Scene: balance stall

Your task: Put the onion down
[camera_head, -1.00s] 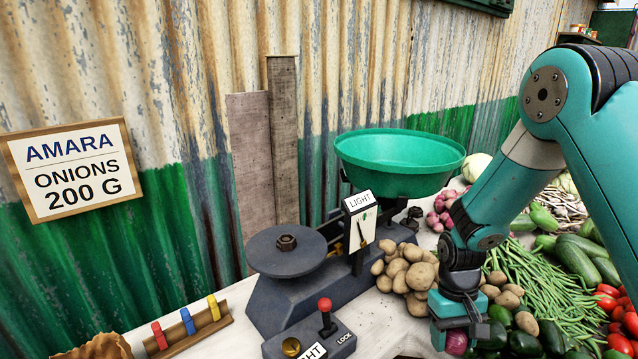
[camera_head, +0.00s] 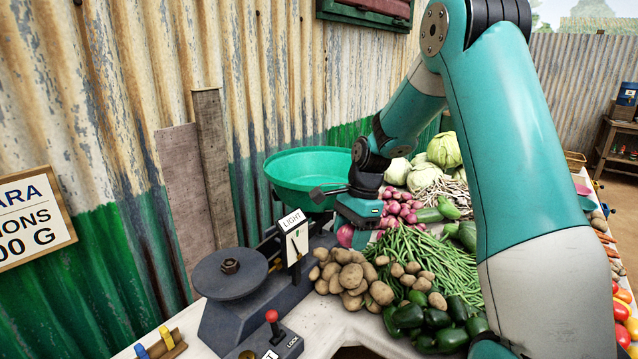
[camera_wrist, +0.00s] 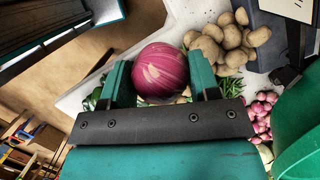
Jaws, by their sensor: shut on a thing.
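A red-purple onion (camera_head: 346,235) is held in my gripper (camera_head: 358,232) in the head view, beside the green scale pan (camera_head: 310,172) and behind the potatoes. In the wrist view the onion (camera_wrist: 161,72) sits between the two teal fingers of my gripper (camera_wrist: 160,82), which are shut on it. A heap of small red onions (camera_head: 401,208) lies to the right of my gripper in the head view. It also shows in the wrist view (camera_wrist: 262,108), right of the held onion. I cannot tell how high the held onion is.
A potato pile (camera_head: 350,276) lies in front of my gripper. Green beans (camera_head: 432,262), green peppers (camera_head: 440,322) and cabbages (camera_head: 443,150) crowd the right. The dark balance (camera_head: 232,275) stands left. Bare white tabletop (camera_head: 345,328) shows at the front.

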